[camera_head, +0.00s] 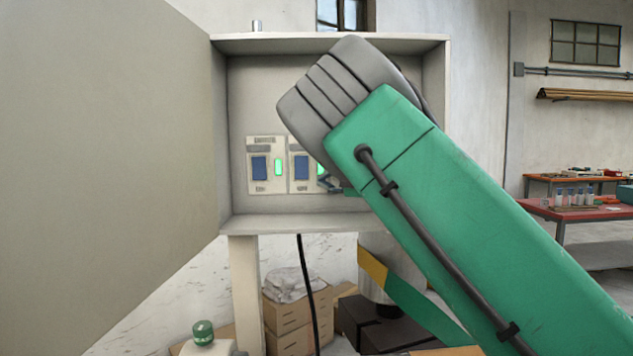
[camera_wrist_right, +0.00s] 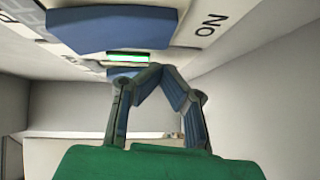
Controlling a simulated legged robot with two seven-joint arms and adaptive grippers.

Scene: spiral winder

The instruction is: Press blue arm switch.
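Two switch units sit side by side on the back wall of the open cabinet, the left blue switch (camera_head: 259,168) and the right blue switch (camera_head: 301,167). Each has a lit green lamp beside it; their labels are too small to read. My right gripper (camera_head: 326,182) is beside the right unit, partly hidden by my green and grey forearm. In the right wrist view my gripper (camera_wrist_right: 158,70) has its fingertips together, with nothing visible between them. There a blue switch (camera_wrist_right: 110,30) and a green lamp (camera_wrist_right: 128,58) lie close beyond the tips. Contact cannot be told. My left gripper is not visible.
The cabinet door (camera_head: 110,170) stands open on the left. The cabinet's walls and rim (camera_head: 330,223) surround the switches closely. Cardboard boxes (camera_head: 290,318) lie on the floor below, and a red table (camera_head: 585,212) stands at the far right.

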